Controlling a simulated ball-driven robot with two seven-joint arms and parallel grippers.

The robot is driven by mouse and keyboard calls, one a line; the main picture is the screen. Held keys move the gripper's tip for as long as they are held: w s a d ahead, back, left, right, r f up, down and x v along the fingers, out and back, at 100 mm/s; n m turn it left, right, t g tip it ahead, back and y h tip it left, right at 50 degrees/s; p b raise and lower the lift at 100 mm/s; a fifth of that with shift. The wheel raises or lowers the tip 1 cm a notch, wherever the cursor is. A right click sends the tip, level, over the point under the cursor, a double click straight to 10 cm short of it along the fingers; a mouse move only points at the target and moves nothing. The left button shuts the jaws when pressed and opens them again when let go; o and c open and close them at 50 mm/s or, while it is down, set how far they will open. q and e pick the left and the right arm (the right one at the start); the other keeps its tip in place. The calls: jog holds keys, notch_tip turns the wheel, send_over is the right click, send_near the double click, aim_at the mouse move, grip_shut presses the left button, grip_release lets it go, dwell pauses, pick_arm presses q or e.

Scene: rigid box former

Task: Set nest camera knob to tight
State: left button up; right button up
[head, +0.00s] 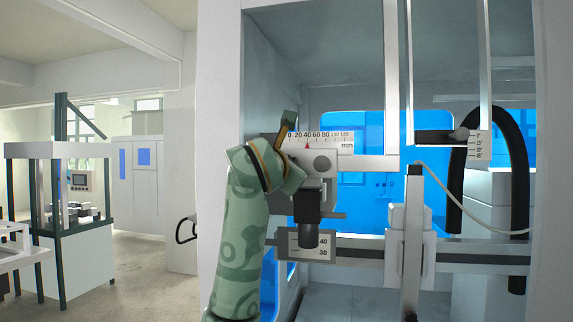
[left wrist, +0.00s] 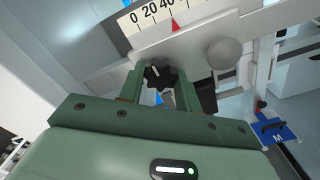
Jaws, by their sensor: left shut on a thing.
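A black lobed knob (left wrist: 157,72) with a small pale mark shows in the left wrist view, on the pale carriage under the millimetre scale (left wrist: 160,14). My left gripper (left wrist: 160,82) has a green finger on each side of it and is shut on it. In the head view my left gripper (head: 284,150) is at the left end of the carriage (head: 318,163), and the knob is hidden there. A black camera-like cylinder (head: 307,204) hangs below the carriage. The red pointer stands near 40 on the scale (head: 325,139). My right gripper is not in view.
A round grey knob (left wrist: 224,54) sits right of the gripped knob. A lower horizontal rail (head: 460,252) carries a second scale (head: 312,246). Upright posts and a black hose (head: 519,170) stand at the right. A blue tag marked M (left wrist: 274,128) shows at lower right.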

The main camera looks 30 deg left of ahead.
pick_arm(q)
jog(key=shift+m, duration=0.4)
jog(key=o, duration=1)
jog(key=shift+c, duration=0.2)
jog(key=shift+s, duration=0.1)
jog(key=b+v, duration=0.2)
jog(key=v, duration=1.4)
jog(key=shift+b, duration=0.35)
